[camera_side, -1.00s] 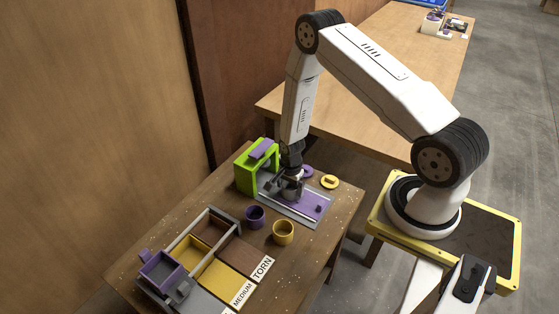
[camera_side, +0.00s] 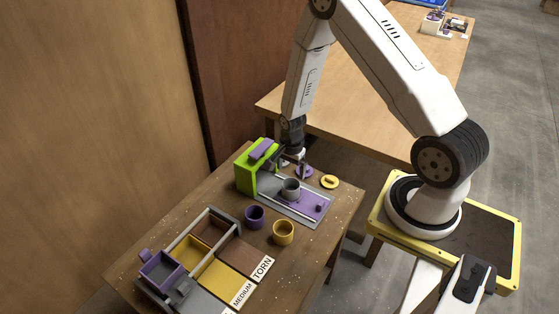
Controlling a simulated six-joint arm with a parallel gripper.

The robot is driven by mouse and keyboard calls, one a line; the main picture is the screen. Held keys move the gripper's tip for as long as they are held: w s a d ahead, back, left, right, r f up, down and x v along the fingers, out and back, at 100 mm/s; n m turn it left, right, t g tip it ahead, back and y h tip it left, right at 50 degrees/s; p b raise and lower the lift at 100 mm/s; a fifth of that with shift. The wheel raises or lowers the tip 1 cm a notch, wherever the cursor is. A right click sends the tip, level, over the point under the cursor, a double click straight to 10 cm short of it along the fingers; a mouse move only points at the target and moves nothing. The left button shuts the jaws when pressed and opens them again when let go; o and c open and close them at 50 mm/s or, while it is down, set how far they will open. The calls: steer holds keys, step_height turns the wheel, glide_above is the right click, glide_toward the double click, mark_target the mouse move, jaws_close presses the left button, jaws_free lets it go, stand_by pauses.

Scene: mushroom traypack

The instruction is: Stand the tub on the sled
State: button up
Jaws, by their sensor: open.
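A grey tub (camera_side: 290,190) stands upright at the left end of the purple sled (camera_side: 309,206), beside the green machine. From this angle its base appears to rest on the sled, but the exact contact is hard to see. My gripper (camera_side: 302,171) is open and empty, just behind and above the tub, apart from it. Its fingers are small in this view and overlap the purple lid.
The green machine (camera_side: 244,181) stands left of the sled. A purple tub (camera_side: 254,218) and yellow tub (camera_side: 283,234) stand in front. A purple lid (camera_side: 306,173) and yellow lid (camera_side: 330,182) lie behind. A divided tray (camera_side: 211,291) with labels fills the front left.

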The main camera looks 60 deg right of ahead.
steer(key=shift+r, duration=1.95)
steer(key=shift+r, duration=0.1)
steer(key=s+a+r+n+t, duration=0.1)
steer(key=s+a+r+n, duration=0.2)
steer(key=a+r+n, duration=0.3)
steer(key=s+a+r+n+t, duration=0.1)
steer(key=s+a+r+n, duration=0.3)
steer(key=a+r+n, duration=0.3)
step_height(320, 180, up, 4)
steer(key=n, duration=0.5)
steer(key=shift+s+a+r+t, duration=0.15)
steer(key=shift+s+a+t, duration=0.05)
steer(key=shift+a+t, duration=0.1)
